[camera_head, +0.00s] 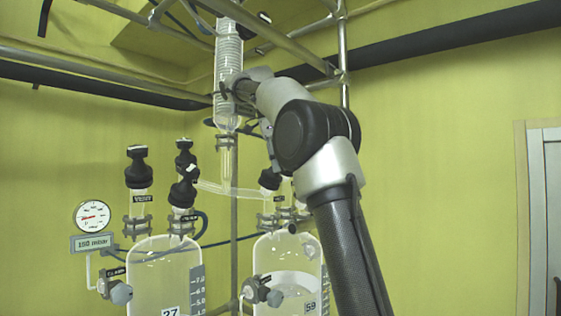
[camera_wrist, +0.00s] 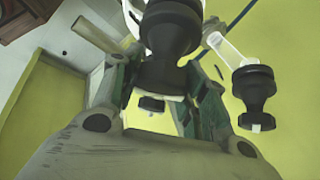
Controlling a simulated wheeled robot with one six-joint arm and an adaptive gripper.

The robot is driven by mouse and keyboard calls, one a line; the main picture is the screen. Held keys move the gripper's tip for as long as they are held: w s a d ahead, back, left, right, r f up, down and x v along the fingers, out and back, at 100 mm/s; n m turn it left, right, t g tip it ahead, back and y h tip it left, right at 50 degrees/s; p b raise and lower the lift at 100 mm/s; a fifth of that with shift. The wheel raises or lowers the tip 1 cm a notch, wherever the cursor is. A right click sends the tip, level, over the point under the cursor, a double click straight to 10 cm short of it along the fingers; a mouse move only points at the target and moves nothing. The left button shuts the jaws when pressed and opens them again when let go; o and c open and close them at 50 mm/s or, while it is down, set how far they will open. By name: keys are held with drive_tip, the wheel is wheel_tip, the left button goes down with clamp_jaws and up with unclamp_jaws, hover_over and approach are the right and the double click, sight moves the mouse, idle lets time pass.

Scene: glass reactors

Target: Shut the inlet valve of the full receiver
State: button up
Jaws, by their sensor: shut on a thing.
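Two glass receivers stand side by side in the head view: the left one (camera_head: 150,275) is labelled 27, the right one (camera_head: 270,260) is labelled 59. I cannot tell for sure which is full; a pale level or band shows inside the right one. A black inlet valve knob (camera_head: 270,179) sits above the right receiver, at the end of the glass cross-tube. My gripper (camera_head: 271,163) comes down on this knob, partly hidden by my arm. In the wrist view my gripper (camera_wrist: 163,95) has its fingers on both sides of a black knob (camera_wrist: 170,45), shut on it.
Black-capped valves (camera_head: 138,165) and a tilted valve knob (camera_head: 183,192) stand over the left receiver. A glass coil condenser (camera_head: 228,65) hangs close to my arm, with metal frame bars (camera_head: 290,45) above. A gauge (camera_head: 92,215) is at left. Open wall space lies to the right.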

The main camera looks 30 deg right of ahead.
drive_tip(key=shift+m+g+y, duration=0.3)
drive_tip(key=shift+m, duration=0.2)
idle(0.3)
drive_tip(key=o, duration=1.1)
drive_tip(key=shift+c, duration=0.2)
drive_tip(key=shift+a+r, duration=0.3)
drive_tip(key=shift+r, duration=0.3)
drive_tip(key=s+a, duration=0.2)
drive_tip(key=a, duration=0.9)
drive_tip(key=shift+s+a, duration=0.3)
drive_tip(key=shift+s, duration=0.1)
drive_tip(key=shift+f, duration=0.1)
